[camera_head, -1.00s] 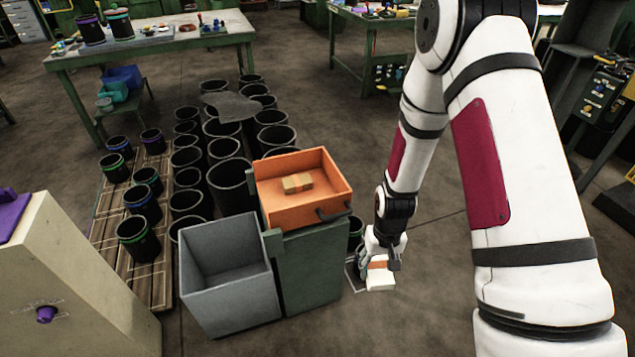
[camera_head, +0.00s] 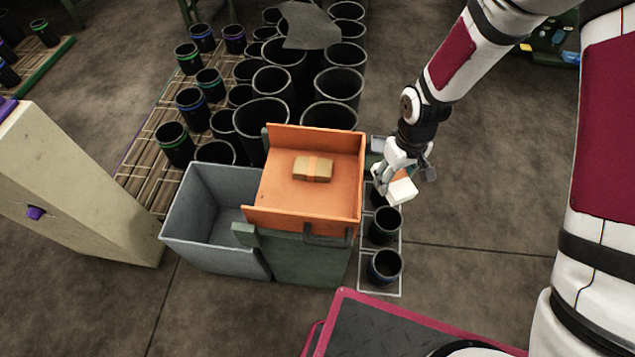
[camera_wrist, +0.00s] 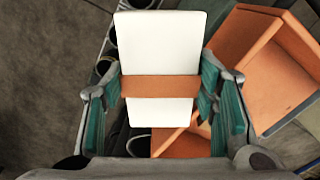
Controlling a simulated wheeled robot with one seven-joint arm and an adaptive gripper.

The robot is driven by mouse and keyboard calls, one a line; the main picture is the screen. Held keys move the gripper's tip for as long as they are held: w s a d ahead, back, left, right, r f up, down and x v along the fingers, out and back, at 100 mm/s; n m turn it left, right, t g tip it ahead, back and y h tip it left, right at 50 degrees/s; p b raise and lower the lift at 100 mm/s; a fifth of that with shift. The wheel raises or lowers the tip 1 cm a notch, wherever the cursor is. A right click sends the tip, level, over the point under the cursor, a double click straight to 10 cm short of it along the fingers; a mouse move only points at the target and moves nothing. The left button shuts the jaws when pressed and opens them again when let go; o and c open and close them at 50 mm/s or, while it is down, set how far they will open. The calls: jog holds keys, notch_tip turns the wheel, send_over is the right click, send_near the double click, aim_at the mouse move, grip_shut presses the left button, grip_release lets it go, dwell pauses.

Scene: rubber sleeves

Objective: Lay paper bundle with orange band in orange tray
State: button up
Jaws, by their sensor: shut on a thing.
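My gripper (camera_head: 393,174) is shut on a white paper bundle with an orange band (camera_head: 402,192), just right of the orange tray (camera_head: 276,188) and apart from it. In the wrist view the bundle (camera_wrist: 158,50) sits between the teal finger pads of my gripper (camera_wrist: 160,95), its orange band running across it. An orange tray surface (camera_wrist: 262,70) shows at right in the wrist view. Another orange piece (camera_wrist: 180,143) shows below the bundle, partly hidden.
A grey open bin (camera_head: 205,225) adjoins the green stand (camera_head: 305,262) on the left. Black sleeves (camera_head: 384,267) stand in a marked floor strip on the right. Many black cylinders (camera_head: 262,125) stand behind the tray. A pink-edged dark platform (camera_head: 400,335) is in front.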

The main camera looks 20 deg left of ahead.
jog(key=s+a+r+n+b, duration=0.1)
jog(key=s+a+r+n, duration=0.1)
jog(key=a+n, duration=0.35)
jog(key=s+a+r+n+b, duration=0.1)
jog(key=s+a+r+n, duration=0.15)
jog(key=a, duration=0.65)
jog(key=n+b, duration=0.4)
send_over(306, 203)
notch_tip(306, 203, down, 5)
notch_tip(306, 203, down, 10)
jog(key=shift+r+b, duration=0.25)
jog(key=shift+b, duration=0.3)
jog(key=shift+f, duration=0.1)
jog(key=o, duration=1.2)
notch_tip(306, 203, up, 12)
jog(key=p, duration=0.1)
